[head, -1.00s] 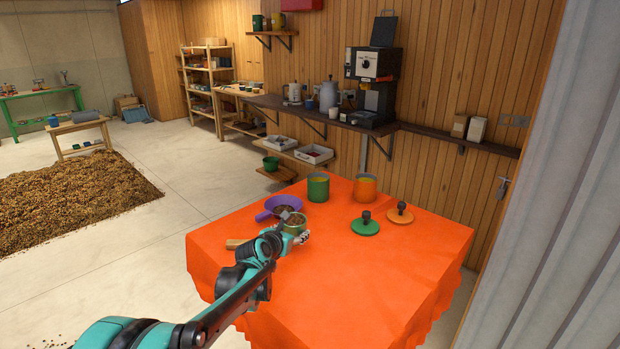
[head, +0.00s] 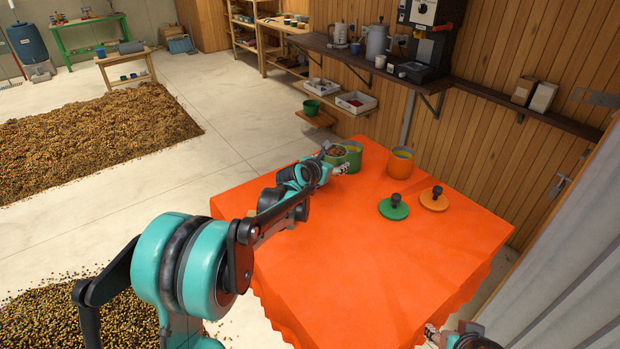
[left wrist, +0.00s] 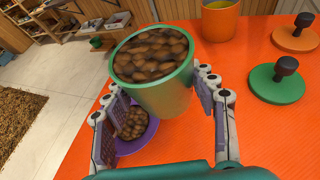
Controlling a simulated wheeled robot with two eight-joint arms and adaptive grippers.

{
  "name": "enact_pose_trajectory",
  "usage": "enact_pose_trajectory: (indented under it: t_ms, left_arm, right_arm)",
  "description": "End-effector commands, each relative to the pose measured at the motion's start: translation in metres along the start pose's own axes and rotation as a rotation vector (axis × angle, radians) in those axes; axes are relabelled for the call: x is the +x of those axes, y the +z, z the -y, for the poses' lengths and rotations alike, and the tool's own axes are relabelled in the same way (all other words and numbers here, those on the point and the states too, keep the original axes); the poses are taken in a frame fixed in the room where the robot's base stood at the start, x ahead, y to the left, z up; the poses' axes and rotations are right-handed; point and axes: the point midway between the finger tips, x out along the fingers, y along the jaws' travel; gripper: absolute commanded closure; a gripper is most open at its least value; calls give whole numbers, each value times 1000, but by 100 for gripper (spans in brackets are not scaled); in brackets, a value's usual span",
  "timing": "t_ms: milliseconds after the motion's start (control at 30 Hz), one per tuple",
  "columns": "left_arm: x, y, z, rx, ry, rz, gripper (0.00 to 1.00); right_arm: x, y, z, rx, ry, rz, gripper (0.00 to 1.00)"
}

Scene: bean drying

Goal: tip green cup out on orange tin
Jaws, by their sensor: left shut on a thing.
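My left gripper (head: 335,167) is shut on the green cup (left wrist: 168,98), which is full of brown beans and roughly upright above the table.
A green lid (head: 393,208) and an orange lid (head: 434,199) lie on the orange tablecloth (head: 350,260). A purple pan (left wrist: 139,143) with beans is below the cup, hidden in the head view.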

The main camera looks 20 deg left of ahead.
Motion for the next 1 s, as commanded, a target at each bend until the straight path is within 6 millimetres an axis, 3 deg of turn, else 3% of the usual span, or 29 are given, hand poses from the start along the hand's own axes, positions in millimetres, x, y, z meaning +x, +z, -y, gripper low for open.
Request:
enact_pose_trajectory:
  t_ms: [200, 400, 633, 833, 1000]
  left_arm:
    - [24, -31, -52, -3, 5, 1, 79]
    - [40, -50, -85, -2, 2, 1, 79]
    - [46, -60, -94, -1, 0, 1, 79]
    - [57, -86, -92, -1, 1, 1, 79]
    - [57, -88, -91, -1, 1, 1, 79]
  right_arm:
    - [8, 6, 0, 0, 0, 0, 60]
    - [12, 9, 0, 0, 0, 0, 60]
    - [14, 10, 0, 0, 0, 0, 60]
    - [20, 15, 0, 0, 0, 0, 60]
    - [20, 14, 0, 0, 0, 0, 60]
